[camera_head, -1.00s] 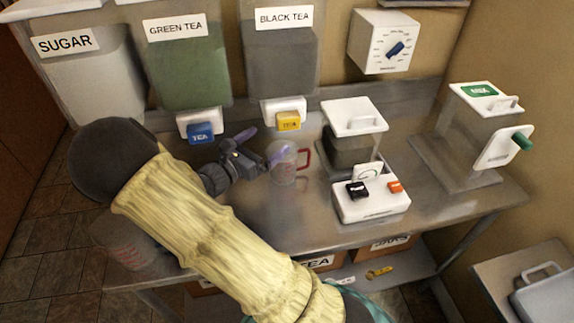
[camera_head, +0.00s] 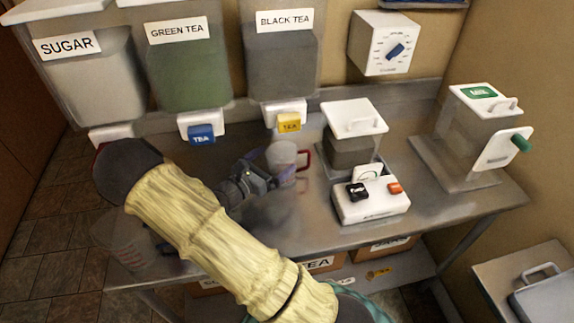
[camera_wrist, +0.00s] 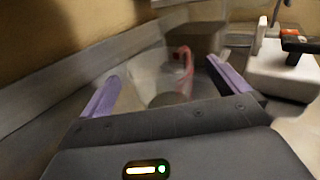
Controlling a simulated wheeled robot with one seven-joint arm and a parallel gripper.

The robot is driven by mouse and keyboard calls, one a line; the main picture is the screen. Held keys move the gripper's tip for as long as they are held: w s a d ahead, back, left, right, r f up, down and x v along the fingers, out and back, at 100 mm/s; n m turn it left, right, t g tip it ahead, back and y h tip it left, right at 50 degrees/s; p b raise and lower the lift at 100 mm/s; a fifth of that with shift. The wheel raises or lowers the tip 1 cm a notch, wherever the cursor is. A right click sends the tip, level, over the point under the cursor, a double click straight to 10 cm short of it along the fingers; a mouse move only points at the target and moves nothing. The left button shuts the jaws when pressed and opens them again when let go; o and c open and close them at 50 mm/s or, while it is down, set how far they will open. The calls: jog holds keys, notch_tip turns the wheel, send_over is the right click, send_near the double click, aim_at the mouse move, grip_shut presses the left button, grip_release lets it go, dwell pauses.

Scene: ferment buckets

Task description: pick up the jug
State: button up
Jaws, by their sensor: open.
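The jug (camera_head: 283,160) is clear with a red handle on its right side, standing upright on the metal table below the black tea dispenser. In the wrist view the jug (camera_wrist: 155,88) is a little blurred and sits ahead, between the lines of the two purple fingers, with its red handle toward the right finger. My gripper (camera_head: 270,168) is open, low over the table just left of and in front of the jug. In the wrist view my gripper (camera_wrist: 163,70) has its fingers wide apart with nothing clamped; I cannot tell whether they touch the jug.
A lidded machine (camera_head: 352,130) and a white button box (camera_head: 370,200) stand close on the jug's right. Tea dispensers (camera_head: 285,60) hang behind. A clear container with red markings (camera_head: 128,245) is at the table's left end.

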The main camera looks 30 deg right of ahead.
aim_at(293, 145)
jog(key=p+x, duration=0.1)
jog(key=x, duration=0.4)
jog(key=shift+d, duration=0.1)
jog(key=shift+s, duration=0.1)
dwell(0.3)
jog(key=shift+c, duration=0.4)
jog(key=c, duration=1.3)
jog(key=shift+r, duration=0.1)
